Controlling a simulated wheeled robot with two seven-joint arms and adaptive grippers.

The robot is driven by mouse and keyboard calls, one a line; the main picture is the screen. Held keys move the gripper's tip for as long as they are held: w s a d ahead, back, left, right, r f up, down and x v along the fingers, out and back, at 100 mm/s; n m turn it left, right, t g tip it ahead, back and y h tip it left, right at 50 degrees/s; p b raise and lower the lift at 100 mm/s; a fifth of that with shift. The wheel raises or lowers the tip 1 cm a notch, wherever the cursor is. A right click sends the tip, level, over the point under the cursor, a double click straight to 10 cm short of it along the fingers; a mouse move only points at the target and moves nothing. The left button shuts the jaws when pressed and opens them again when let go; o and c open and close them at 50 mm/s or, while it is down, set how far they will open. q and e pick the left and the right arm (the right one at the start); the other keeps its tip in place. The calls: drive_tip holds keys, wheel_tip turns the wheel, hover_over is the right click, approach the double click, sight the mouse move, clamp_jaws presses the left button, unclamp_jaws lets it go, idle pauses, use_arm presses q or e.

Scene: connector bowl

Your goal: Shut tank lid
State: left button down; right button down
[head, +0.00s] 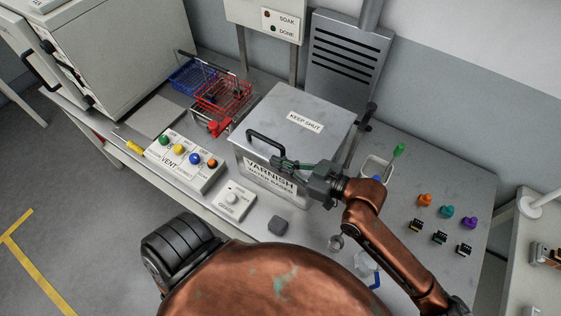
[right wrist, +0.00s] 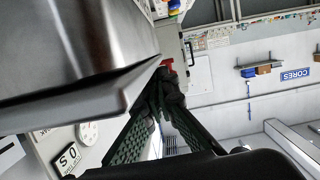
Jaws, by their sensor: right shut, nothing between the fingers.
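The grey metal varnish tank (head: 240,163) stands on the bench, with a VARNISH label on its front. Its lid (head: 285,112) carries a KEEP SHUT label and a black bar handle (head: 265,145) at the front left. The lid lies over the tank top and looks about level; I cannot tell whether a small gap remains under it. My right gripper (head: 283,163) is shut and empty at the lid's front edge, right of the handle. In the right wrist view, the lid's edge (right wrist: 110,95) is close beside my fingertips (right wrist: 165,88); contact is unclear. My left gripper is out of view.
A white cup (head: 375,170) and several coloured connectors (head: 447,211) are at the right.

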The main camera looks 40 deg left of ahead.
drive_tip(key=shift+f+h, duration=0.3)
drive_tip(key=shift+f, duration=0.3)
wheel_tip(320, 180, up, 11)
drive_tip(key=shift+r, duration=0.1)
